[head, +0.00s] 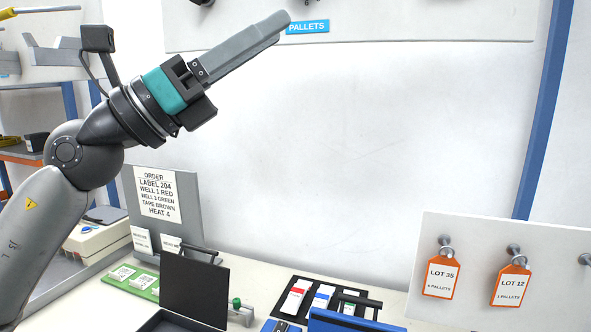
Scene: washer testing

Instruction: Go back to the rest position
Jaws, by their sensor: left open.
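My left arm comes in from the left and reaches up and to the right. My left gripper (280,27) is raised well above the bench (262,273). Its long grey fingers point up and to the right, in front of the board with the blue "PALLETS" label (307,27). The fingers overlap in this view, and nothing shows between them. The gripper appears apart from everything on the bench. My right gripper is not in view.
An order sign (158,196) stands at the bench's back left. A dark open-lidded box (195,290), a green board (128,280) and a black tray (330,283) with coloured labels lie in front. A white panel (470,235) with orange lot tags stands right. The wall's middle is clear.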

